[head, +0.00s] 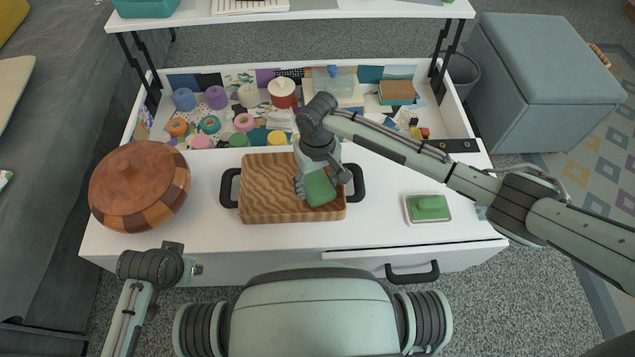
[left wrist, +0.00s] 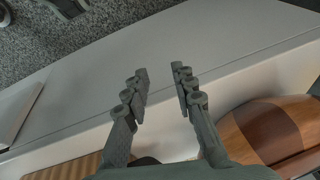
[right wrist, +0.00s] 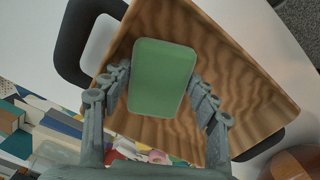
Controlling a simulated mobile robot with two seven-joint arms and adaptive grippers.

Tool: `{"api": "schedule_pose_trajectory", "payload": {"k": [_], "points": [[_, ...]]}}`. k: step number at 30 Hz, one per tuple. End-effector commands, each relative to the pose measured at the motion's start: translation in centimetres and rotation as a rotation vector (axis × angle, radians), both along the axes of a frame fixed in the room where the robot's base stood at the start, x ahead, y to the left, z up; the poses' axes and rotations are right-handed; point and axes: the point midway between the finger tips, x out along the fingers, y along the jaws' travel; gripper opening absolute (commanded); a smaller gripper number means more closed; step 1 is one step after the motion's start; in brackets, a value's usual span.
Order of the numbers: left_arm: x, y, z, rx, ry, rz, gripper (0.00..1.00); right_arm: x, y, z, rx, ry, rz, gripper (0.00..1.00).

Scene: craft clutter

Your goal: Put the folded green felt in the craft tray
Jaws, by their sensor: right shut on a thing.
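The folded green felt (head: 320,188), a rounded green pad, is between the fingers of my right gripper (head: 322,180), which is shut on it. The felt (right wrist: 161,78) also shows in the right wrist view, over wavy wood grain. It is over the right part of the wooden tray (head: 262,183) with two black handles; I cannot tell whether it touches the wood. My left gripper (head: 195,269) is near the table's front left edge. In the left wrist view the left gripper (left wrist: 158,75) is open and empty, over the white table top.
A round lidded wooden bowl (head: 138,186) stands left of the tray. A small dish (head: 409,217) with a green block on it lies at the right. Behind, an open compartment (head: 455,130) holds yarn, tubs and paper scraps. The white top (head: 380,185) between tray and dish is clear.

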Motion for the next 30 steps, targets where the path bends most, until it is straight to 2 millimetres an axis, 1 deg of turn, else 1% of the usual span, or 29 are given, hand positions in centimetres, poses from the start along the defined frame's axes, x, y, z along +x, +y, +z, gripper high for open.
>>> {"api": "schedule_pose_trajectory", "payload": {"k": [5,9,10,11,12,19,22,25,27,28,30], "points": [[-0.1,0.0,0.0,0.000,0.002,0.000,0.26,0.0,0.0,0.1,0.000,-0.001,0.000,0.31],[-0.1,0.0,0.0,0.000,0.001,0.000,0.26,0.0,0.0,-0.3,0.000,0.001,-0.001,0.31],[-0.1,0.0,-0.1,0.000,0.002,0.000,0.26,0.0,0.0,-0.2,0.000,0.000,-0.001,0.63],[-0.1,0.0,-0.1,0.000,0.002,0.000,0.26,0.0,0.0,-0.2,0.000,0.000,0.000,0.67],[-0.1,0.1,-0.2,0.000,0.004,0.001,0.26,0.0,0.0,-0.2,0.000,0.000,0.000,0.68],[-0.2,0.1,-0.3,0.000,0.007,0.001,0.26,0.0,0.0,-0.2,0.000,0.000,0.000,0.68],[-0.2,0.1,-0.4,0.001,0.007,0.001,0.26,0.1,0.0,0.2,0.001,-0.002,0.001,0.68],[-0.1,0.0,0.0,-0.001,0.002,0.000,0.26,0.0,0.0,1.4,0.001,-0.002,0.001,0.68],[0.0,0.0,0.0,-0.003,-0.003,-0.001,0.26,0.1,0.1,2.7,0.002,-0.002,0.002,0.68],[0.1,0.0,-0.2,-0.004,-0.002,-0.001,0.26,0.1,0.0,3.3,0.001,-0.003,0.001,0.68],[0.1,0.0,-1.5,-0.006,0.008,-0.003,0.26,0.1,0.0,4.9,0.002,-0.004,0.000,0.68]]}}
